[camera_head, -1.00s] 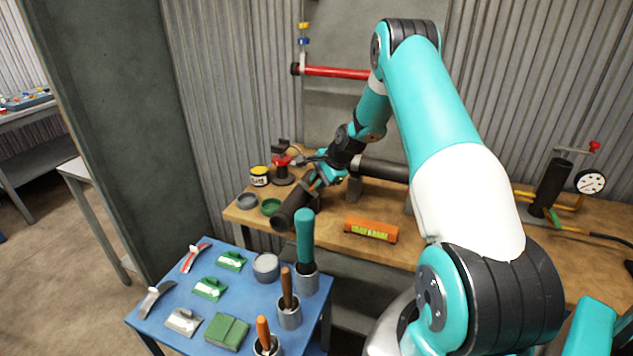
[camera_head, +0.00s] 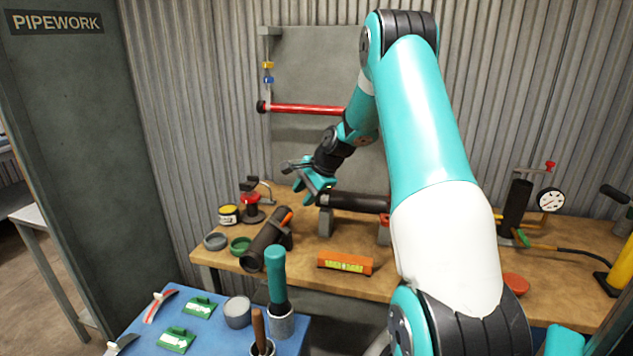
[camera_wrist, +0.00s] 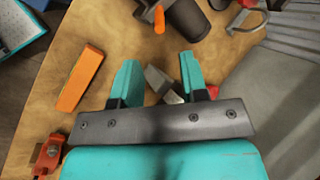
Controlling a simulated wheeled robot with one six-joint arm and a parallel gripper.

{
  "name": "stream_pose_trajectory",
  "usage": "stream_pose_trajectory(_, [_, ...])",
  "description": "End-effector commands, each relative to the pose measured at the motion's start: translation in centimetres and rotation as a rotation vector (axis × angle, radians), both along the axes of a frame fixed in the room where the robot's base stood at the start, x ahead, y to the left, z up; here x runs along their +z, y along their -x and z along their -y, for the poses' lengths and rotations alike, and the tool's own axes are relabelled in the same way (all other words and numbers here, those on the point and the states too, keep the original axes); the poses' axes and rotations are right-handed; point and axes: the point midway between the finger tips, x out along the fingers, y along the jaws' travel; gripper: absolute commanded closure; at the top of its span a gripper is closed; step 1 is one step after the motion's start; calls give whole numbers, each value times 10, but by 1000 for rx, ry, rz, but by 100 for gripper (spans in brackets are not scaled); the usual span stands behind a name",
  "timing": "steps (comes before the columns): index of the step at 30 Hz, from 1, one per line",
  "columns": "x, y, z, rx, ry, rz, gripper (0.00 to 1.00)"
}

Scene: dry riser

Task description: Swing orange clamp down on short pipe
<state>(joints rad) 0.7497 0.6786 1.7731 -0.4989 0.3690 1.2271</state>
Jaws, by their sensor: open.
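The short pipe (camera_head: 262,249) is a dark cylinder lying on the bench at the left. The orange clamp (camera_head: 284,218) is a small orange arm at the pipe's far right end; whether it lies down against the pipe is hard to tell. In the wrist view, the orange clamp (camera_wrist: 159,20) shows near the top edge beside the dark pipe (camera_wrist: 187,18). My gripper (camera_head: 312,188) is open and empty, above and to the right of the short pipe, near the left end of the long pipe.
The long dark pipe (camera_head: 355,201) rests on grey supports (camera_head: 326,222). An orange level (camera_head: 345,264) lies in front. Green (camera_head: 241,246) and grey (camera_head: 215,241) rings, a yellow tin (camera_head: 229,215) and a red-and-black tool (camera_head: 252,204) stand left. A blue tool table (camera_head: 208,348) is nearer.

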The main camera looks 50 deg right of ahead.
Motion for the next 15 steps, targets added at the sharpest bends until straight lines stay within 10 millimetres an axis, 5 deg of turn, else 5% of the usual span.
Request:
stream_pose_trajectory(7, [45, 25, 9, -1, 2, 3, 60])
stream_pose_trajectory(15, [63, 35, 12, 0, 0, 0, 60])
